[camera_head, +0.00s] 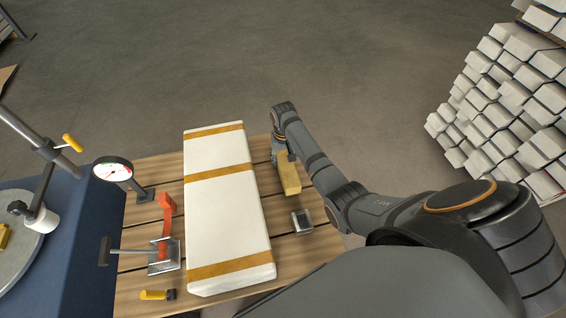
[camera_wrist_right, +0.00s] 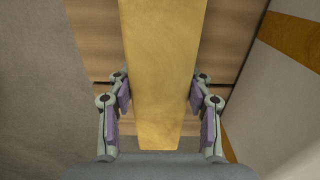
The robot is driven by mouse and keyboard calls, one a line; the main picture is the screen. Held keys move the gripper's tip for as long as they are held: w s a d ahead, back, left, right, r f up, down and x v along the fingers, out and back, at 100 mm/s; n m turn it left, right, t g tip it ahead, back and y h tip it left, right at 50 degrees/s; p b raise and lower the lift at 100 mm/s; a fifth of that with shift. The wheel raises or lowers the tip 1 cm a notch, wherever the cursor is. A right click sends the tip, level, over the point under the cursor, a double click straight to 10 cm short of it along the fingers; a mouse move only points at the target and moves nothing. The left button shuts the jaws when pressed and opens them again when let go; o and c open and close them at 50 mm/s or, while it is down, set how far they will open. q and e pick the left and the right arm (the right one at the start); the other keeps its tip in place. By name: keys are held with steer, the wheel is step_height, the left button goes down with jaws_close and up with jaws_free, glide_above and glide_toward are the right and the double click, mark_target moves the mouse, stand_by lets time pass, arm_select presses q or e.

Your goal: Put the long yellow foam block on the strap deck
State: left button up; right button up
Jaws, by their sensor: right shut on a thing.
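The long yellow foam block (camera_head: 290,176) is at the right side of the slatted wooden table, beside a long white slab (camera_head: 222,215) with several yellow-tan bands across it. The slab may be the strap deck; I cannot tell for sure. My right gripper (camera_head: 281,156) is shut on the block near its far end. In the right wrist view the block (camera_wrist_right: 160,60) runs between the two fingers (camera_wrist_right: 160,98), over wooden slats. I cannot tell whether the block touches the wood. My left gripper is not in view.
A red clamp-like tool (camera_head: 166,225), a round dial gauge (camera_head: 113,169) and a yellow-handled tool (camera_head: 157,295) are left of the slab. A small grey box (camera_head: 302,221) lies near the block. A blue bench (camera_head: 75,250) adjoins the table's left. Stacked white blocks (camera_head: 510,100) stand far right.

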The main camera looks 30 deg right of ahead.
mark_target(284, 156)
step_height(284, 156, down, 2)
steer(key=shift+f, duration=0.1)
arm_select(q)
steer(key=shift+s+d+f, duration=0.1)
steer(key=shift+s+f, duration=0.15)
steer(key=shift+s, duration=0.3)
arm_select(e)
steer(key=shift+f, duration=0.15)
steer(key=o, duration=0.9)
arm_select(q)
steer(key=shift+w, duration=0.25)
arm_select(e)
step_height(284, 156, up, 12)
steer(key=shift+r+p, duration=0.2)
steer(key=shift+p, duration=0.3)
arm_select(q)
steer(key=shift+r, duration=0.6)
